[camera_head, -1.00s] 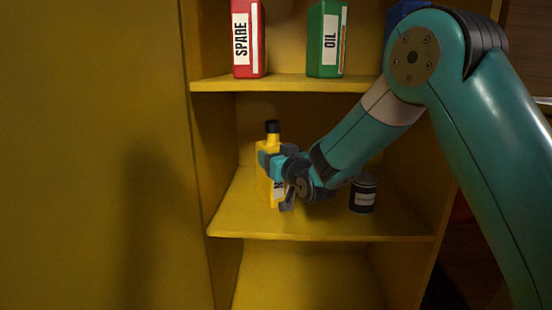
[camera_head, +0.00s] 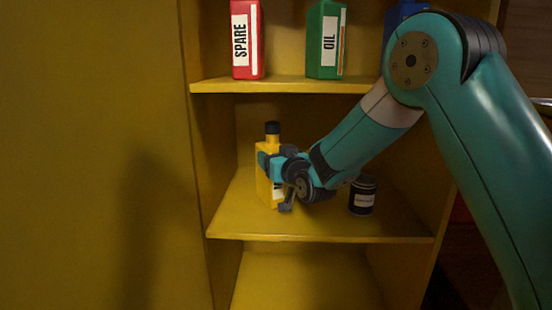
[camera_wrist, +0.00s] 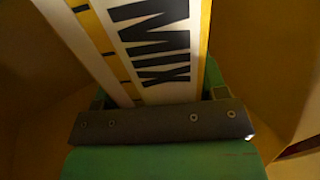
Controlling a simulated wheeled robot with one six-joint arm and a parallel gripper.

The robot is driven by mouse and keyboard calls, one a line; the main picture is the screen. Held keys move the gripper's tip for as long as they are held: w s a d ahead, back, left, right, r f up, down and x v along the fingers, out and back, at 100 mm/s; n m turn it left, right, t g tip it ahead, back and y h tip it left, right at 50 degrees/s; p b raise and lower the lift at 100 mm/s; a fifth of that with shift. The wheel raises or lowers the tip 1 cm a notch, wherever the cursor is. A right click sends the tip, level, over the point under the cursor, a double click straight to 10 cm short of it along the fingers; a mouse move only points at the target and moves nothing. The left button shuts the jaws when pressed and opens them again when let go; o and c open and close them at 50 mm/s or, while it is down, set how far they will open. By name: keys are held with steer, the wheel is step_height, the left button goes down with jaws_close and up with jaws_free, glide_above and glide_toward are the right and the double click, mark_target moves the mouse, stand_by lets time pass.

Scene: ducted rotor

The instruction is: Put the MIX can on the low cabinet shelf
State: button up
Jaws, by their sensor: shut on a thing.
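The MIX can (camera_head: 265,189) is a yellow can with a dark cap and a white label. It is upright at the left of the middle shelf (camera_head: 320,228) of the yellow cabinet, its base on or just above the board. My gripper (camera_head: 272,168) is shut on the MIX can and hides part of its front. In the wrist view the can's label (camera_wrist: 155,40) reads MIX, close behind a dark gripper bar. The lower compartment (camera_head: 310,275) shows below the shelf and looks empty.
A dark round tin (camera_head: 362,196) stands right of my gripper on the same shelf. On the shelf above stand a red SPARE can (camera_head: 254,40), a green OIL can (camera_head: 322,40) and a blue can (camera_head: 400,14). A yellow panel (camera_head: 90,150) fills the left.

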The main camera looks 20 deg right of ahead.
steer(key=shift+f+b, duration=0.5)
steer(key=shift+f, duration=0.15)
steer(key=o, duration=1.4)
steer(key=shift+o, duration=0.7)
steer(key=b+v, duration=0.2)
steer(key=v, duration=0.8)
steer(key=shift+r, duration=0.25)
